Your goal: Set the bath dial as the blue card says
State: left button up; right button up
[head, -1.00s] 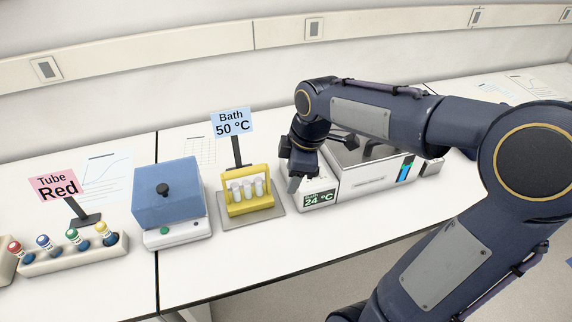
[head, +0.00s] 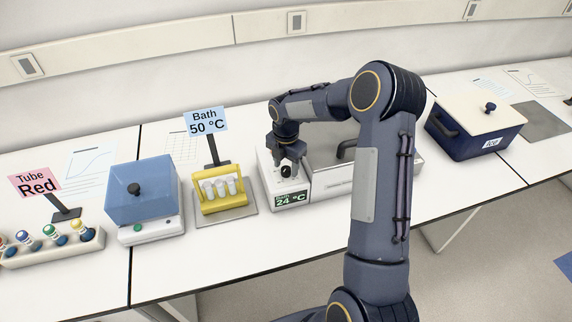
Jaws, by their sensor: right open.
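The blue card (head: 206,121) stands on a black post behind the yellow rack and reads "Bath 50 °C". The bath (head: 328,178) is a white and steel unit at the middle of the bench. Its display (head: 291,199) reads 24 °C. The black dial (head: 286,171) sits on the bath's white left section, above the display. My right gripper (head: 287,172) points down over the dial, open, with its fingers at either side of it; I cannot tell whether they touch it. My arm hides part of the bath. My left gripper is not in view.
A yellow rack (head: 219,205) with white-capped tubes stands left of the bath. A dark blue ice box (head: 470,142) stands at the right.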

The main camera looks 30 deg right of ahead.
jog(key=shift+f, duration=0.5)
jog(key=shift+c, duration=0.3)
jog(key=c, duration=0.9)
